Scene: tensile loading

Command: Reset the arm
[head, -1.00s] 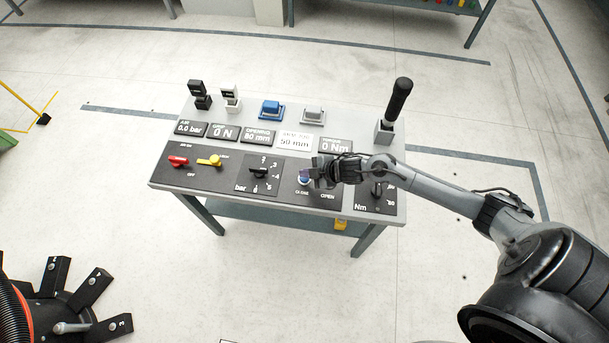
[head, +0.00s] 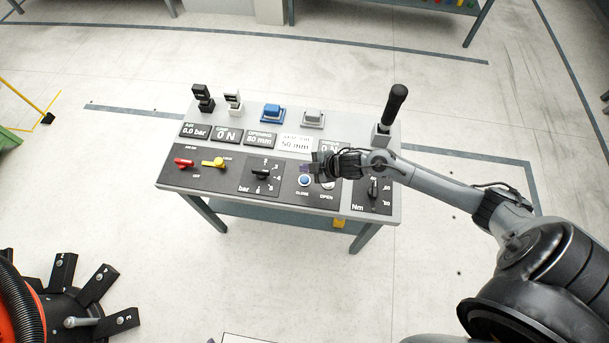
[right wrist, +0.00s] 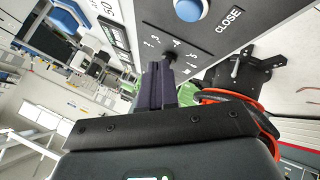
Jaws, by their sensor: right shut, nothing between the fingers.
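My right gripper (head: 308,170) is shut and empty. In the head view it hangs over the front right part of the control table (head: 170,178), just above the blue CLOSE button (head: 304,181). In the right wrist view its shut fingers (right wrist: 159,85) point toward the panel, with the blue button (right wrist: 189,9) beyond them beside the CLOSE label. I cannot tell a touch, but the button looks apart from the fingers. My right arm (head: 440,188) reaches in from the right and hides part of the panel and the rightmost display. My left gripper is not in view.
On the table stand a tall black-handled lever (head: 393,105), red (head: 183,162) and yellow (head: 213,162) switches, a black bar knob (head: 261,175), a blue block (head: 272,112) and a grey block (head: 312,118). A black-armed device (head: 75,300) stands at lower left. Floor around the table is clear.

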